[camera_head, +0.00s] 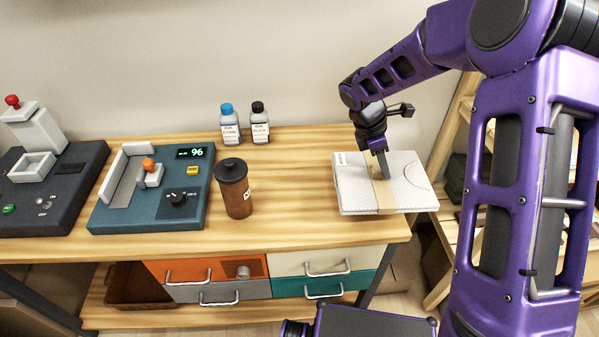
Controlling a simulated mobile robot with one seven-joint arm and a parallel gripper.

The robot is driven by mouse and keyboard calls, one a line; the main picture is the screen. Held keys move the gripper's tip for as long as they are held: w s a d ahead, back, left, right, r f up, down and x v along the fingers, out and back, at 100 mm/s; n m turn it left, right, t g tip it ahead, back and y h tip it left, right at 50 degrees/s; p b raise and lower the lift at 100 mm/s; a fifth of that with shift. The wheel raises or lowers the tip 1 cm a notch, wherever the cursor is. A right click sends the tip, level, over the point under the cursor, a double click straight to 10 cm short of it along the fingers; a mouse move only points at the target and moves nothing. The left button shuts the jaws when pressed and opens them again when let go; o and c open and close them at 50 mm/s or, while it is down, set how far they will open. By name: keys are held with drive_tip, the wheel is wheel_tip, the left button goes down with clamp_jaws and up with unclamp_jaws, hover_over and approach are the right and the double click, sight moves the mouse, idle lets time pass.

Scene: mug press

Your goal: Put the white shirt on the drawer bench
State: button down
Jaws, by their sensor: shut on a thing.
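The white shirt (350,185) is a flat folded bundle with a tan band around its middle, at the right end of the drawer bench (300,225). Its right edge reaches past the bench top's corner. I cannot tell whether it rests on the wood or hangs just above it. My gripper (381,174) points down at the shirt's middle and is shut on it at the band. The fingertips are partly hidden. The bench has a light wood top and orange, grey, cream and teal drawer fronts below.
A brown lidded canister (235,190) stands left of the shirt. A blue-capped bottle (230,127) and a black-capped bottle (260,124) stand at the back. A teal press with a display (152,188) and a dark press (45,190) fill the left. Bare wood lies between canister and shirt.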

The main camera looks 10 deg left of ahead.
sight(342, 167)
drive_tip(key=a+n, duration=0.1)
drive_tip(key=n, duration=0.1)
drive_tip(key=w+a+n+t+y, duration=0.1)
drive_tip(key=n, duration=0.2)
drive_tip(key=w+a+r+n+t, duration=0.1)
drive_tip(key=n, duration=0.1)
drive_tip(key=shift+w+a+n+y, duration=0.25)
drive_tip(key=shift+n+y, duration=0.05)
drive_tip(key=shift+n, duration=0.1)
drive_tip(key=a+n+y, duration=0.1)
drive_tip(key=n, duration=0.1)
drive_tip(key=w+a+r+n+t+y, duration=0.1)
drive_tip(key=a+n, duration=0.1)
drive_tip(key=n, duration=0.1)
drive_tip(key=w+a+n+y, duration=0.1)
drive_tip(key=n, duration=0.2)
drive_tip(key=shift+a+r+p, duration=0.2)
drive_tip(key=shift+a+p, duration=0.15)
drive_tip(key=shift+w+a+r+n+y, duration=0.1)
drive_tip(key=shift+a+n+y, duration=0.15)
drive_tip(key=shift+a+n, duration=0.25)
drive_tip(key=shift+w+a+r+n+y, duration=0.1)
drive_tip(key=shift+a+n+y, duration=0.15)
drive_tip(key=shift+n, duration=0.35)
drive_tip(key=shift+a+f, duration=0.1)
drive_tip(key=shift+f, duration=0.1)
wheel_tip(342, 167, down, 10)
drive_tip(key=b, duration=0.3)
drive_tip(key=shift+r, duration=0.25)
